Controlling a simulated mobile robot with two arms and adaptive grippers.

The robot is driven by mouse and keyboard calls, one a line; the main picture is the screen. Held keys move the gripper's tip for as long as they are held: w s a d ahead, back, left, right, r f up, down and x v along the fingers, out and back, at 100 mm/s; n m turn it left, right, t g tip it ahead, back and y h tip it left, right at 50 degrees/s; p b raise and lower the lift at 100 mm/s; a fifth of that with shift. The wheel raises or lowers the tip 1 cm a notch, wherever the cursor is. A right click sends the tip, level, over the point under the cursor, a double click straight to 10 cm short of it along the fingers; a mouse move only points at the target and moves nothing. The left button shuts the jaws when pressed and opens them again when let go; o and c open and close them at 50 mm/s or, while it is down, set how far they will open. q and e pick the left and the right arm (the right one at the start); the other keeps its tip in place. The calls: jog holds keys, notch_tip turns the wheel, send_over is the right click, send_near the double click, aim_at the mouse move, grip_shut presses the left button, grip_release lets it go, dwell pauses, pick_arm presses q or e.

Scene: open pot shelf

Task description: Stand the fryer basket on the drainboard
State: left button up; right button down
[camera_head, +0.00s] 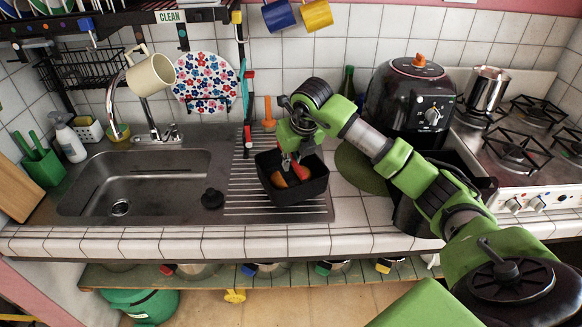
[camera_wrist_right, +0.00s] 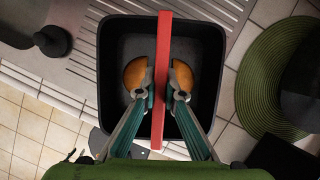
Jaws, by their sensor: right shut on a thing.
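The fryer basket (camera_head: 300,194) is a black square tub with a red handle and a brown-orange food piece inside. In the head view it is over the right part of the ribbed metal drainboard (camera_head: 243,176); I cannot tell whether its bottom touches. My right gripper (camera_head: 290,160) reaches down into it and is shut on the red handle. In the right wrist view the gripper (camera_wrist_right: 162,92) has one finger on each side of the handle (camera_wrist_right: 164,40), above the basket (camera_wrist_right: 207,60), which looks about level. My left gripper is not in view.
The sink (camera_head: 140,183) lies left of the drainboard, with a black plug (camera_head: 212,198) between. The black air fryer (camera_head: 410,97) stands behind my right arm, with a round green mat (camera_head: 355,168) in front. A dark green bottle (camera_head: 347,82) and the stove (camera_head: 520,150) are close by.

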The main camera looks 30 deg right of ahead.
aim_at(289, 177)
jog(key=shift+w+d+f, duration=0.1)
jog(key=shift+w+f, duration=0.1)
jog(key=shift+f, duration=0.05)
notch_tip(289, 177, down, 2)
jog(key=shift+f+p, duration=0.1)
jog(key=shift+p, duration=0.8)
jog(key=shift+f, duration=0.45)
jog(key=shift+f, duration=0.1)
jog(key=c, duration=2.1)
grip_release()
jog(key=shift+c, duration=0.2)
jog(key=b+v, duration=0.2)
jog(key=v, duration=1)
